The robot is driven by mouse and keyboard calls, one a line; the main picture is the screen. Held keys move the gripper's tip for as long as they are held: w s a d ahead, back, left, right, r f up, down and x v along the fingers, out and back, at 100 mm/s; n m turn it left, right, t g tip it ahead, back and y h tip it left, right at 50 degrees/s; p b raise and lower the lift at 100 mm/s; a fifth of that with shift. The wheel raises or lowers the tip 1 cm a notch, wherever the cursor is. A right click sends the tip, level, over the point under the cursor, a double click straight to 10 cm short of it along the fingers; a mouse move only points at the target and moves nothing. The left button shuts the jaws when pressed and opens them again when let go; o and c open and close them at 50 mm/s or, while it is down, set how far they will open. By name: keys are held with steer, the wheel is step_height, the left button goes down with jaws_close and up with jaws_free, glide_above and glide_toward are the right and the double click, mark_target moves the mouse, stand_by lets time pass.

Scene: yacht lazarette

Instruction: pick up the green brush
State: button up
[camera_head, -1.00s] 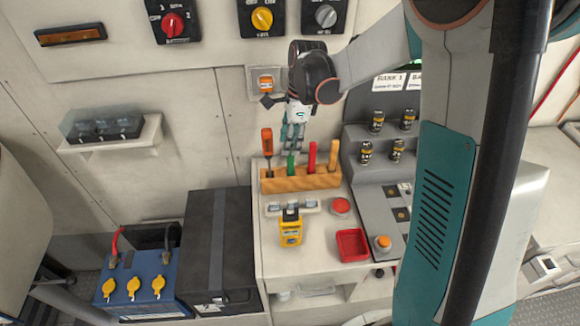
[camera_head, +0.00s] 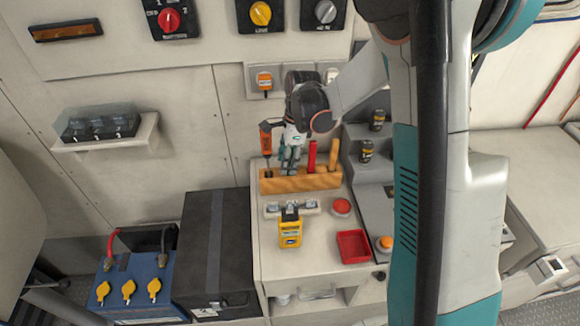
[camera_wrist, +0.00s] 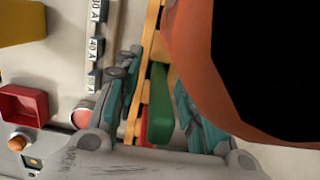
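The green brush (camera_wrist: 160,104) stands in the wooden rack (camera_head: 300,183), its green handle showing in the wrist view. In the head view my gripper covers most of it. My gripper (camera_head: 290,160) is lowered over the rack, pointing down. In the wrist view my gripper (camera_wrist: 157,100) is open, with one finger on each side of the green handle. A clear gap shows on the left finger's side; the right finger is close to the handle, and I cannot tell if it touches.
An orange-handled screwdriver (camera_head: 266,139) stands left of my gripper; a large orange and black shape fills the wrist view's right. A red handle (camera_head: 311,156) and a wooden handle (camera_head: 334,154) stand to the right. A yellow meter (camera_head: 290,229) and red tray (camera_head: 353,246) lie in front.

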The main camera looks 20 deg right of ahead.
jaws_close()
steer(key=shift+r, duration=0.1)
